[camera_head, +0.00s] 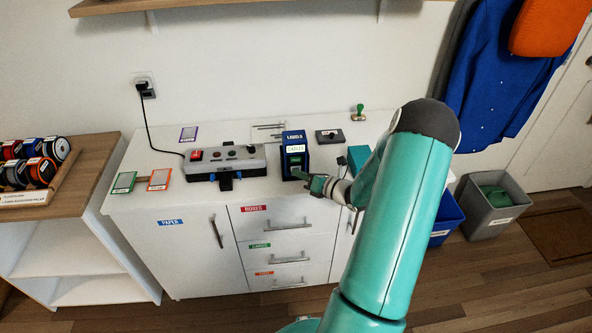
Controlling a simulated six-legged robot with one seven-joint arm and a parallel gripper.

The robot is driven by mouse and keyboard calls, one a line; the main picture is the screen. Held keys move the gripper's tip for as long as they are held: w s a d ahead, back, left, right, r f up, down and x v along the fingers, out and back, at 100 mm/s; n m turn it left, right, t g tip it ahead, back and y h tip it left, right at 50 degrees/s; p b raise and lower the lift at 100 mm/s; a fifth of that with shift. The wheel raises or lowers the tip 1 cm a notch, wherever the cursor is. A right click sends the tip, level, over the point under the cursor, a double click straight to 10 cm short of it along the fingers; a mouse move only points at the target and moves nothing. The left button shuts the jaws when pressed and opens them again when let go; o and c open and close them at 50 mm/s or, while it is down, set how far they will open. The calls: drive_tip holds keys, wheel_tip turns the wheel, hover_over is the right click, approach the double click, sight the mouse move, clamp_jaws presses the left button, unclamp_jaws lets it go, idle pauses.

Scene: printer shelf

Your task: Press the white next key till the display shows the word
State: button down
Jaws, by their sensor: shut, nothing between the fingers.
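A dark blue upright device (294,139) stands on the white cabinet near its middle, with small white lettering on its top. A pale panel with a dark word (296,148) is on its front; the word is too small to read surely. A green patch shows lower on the front. My gripper (305,180) is shut and empty, just in front of the device's lower front at its right. Whether it touches the device I cannot tell. I cannot make out a white key; the gripper may hide part of the lower front.
A dark grey box (329,136) and a green-handled stamp (358,112) stand to the right. Coloured cards lie at the left. A wooden shelf (125,5) hangs above.

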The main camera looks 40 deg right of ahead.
drive_tip(key=shift+s+a, duration=0.45)
drive_tip(key=shift+s, duration=0.2)
drive_tip(key=shift+s+a, duration=0.7)
drive_tip(key=shift+s, duration=0.35)
drive_tip(key=shift+s+a, duration=0.7)
drive_tip(key=shift+s, duration=0.3)
